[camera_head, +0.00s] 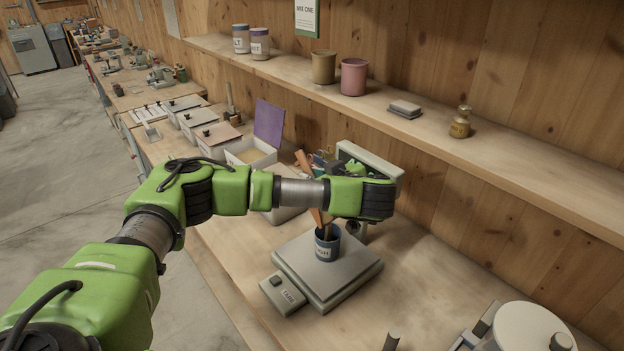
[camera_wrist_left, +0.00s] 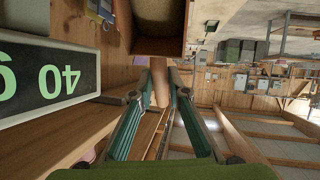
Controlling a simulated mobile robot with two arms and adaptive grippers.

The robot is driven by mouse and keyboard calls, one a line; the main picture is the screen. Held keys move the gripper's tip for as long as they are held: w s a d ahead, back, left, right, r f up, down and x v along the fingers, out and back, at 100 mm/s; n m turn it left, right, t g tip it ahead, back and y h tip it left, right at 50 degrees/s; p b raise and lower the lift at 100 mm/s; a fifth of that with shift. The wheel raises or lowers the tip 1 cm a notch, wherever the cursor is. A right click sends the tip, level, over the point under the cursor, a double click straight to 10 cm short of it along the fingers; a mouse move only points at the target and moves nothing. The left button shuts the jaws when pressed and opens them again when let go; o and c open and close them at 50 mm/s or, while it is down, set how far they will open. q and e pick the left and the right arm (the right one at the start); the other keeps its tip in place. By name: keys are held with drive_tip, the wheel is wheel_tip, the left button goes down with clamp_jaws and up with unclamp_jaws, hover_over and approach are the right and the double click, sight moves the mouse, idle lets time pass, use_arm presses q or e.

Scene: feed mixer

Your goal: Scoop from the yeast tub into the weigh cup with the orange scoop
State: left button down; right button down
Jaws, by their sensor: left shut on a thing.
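My left gripper (camera_head: 313,160) is partly hidden behind my own wrist in the head view. It is shut on an orange-brown handle (camera_head: 303,161), which I take to be the orange scoop. An open white tub (camera_head: 250,153) with a raised purple lid and pale yellowish contents stands left of the gripper; I cannot read a yeast label. My right gripper is out of view.
Closed, lidded tubs (camera_head: 218,136) line the bench beyond the open one. A lit display (camera_wrist_left: 45,80) is close on the left in the wrist view. A wall shelf (camera_head: 435,118) runs behind the bench. A white round lidded vessel (camera_head: 530,330) stands front right.

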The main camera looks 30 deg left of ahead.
use_arm(q)
drive_tip(key=shift+s+d+r+y+b, duration=0.15)
drive_tip(key=shift+d+y+b, duration=0.2)
drive_tip(key=shift+b, duration=0.3)
drive_tip(key=shift+s+d+r+y+b, duration=0.1)
drive_tip(key=shift+d+y+b, duration=0.2)
drive_tip(key=shift+b, duration=0.3)
drive_tip(key=shift+d+r, duration=0.1)
drive_tip(key=shift+d+t+p, duration=0.15)
drive_tip(key=shift+t+p, duration=0.15)
drive_tip(key=shift+p, duration=0.2)
drive_tip(key=shift+a+r, duration=0.1)
drive_tip(key=shift+a, duration=0.15)
drive_tip(key=a+h, duration=0.1)
drive_tip(key=a+g+h+p, duration=0.1)
drive_tip(key=w+a+h+p, duration=0.1)
drive_tip(key=shift+f+g, duration=0.25)
drive_tip(key=shift+g, duration=0.05)
drive_tip(key=shift+a+f, duration=0.1)
drive_tip(key=shift+f, duration=0.05)
